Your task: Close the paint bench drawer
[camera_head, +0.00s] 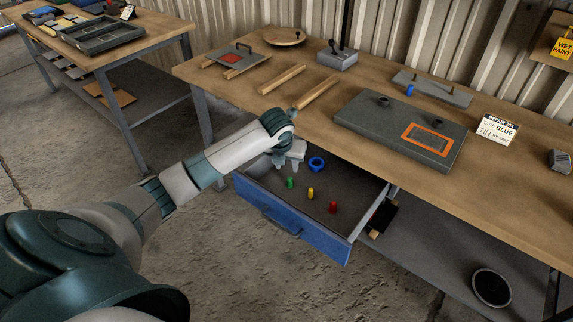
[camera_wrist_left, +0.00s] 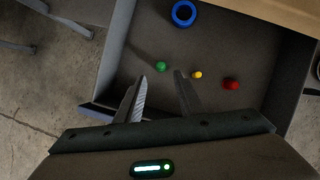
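The paint bench drawer stands pulled out under the bench top, with its blue front (camera_head: 290,226) and handle (camera_head: 281,222) facing me. It also shows in the left wrist view, its grey side wall (camera_wrist_left: 116,48) at left. Inside lie a blue ring (camera_head: 316,168), a green piece (camera_head: 290,183), a yellow piece (camera_head: 311,193) and a red piece (camera_head: 333,207). My left gripper (camera_head: 292,160) is above the drawer's left part. In the left wrist view its fingers (camera_wrist_left: 161,88) are apart with nothing gripped. My right gripper is out of view.
The wooden bench top (camera_head: 300,115) overhangs the drawer and holds a grey panel with an orange frame (camera_head: 427,138), wooden sticks (camera_head: 319,92) and a sign (camera_head: 497,131). A lower shelf (camera_head: 430,255) lies right of the drawer. Floor is clear in front.

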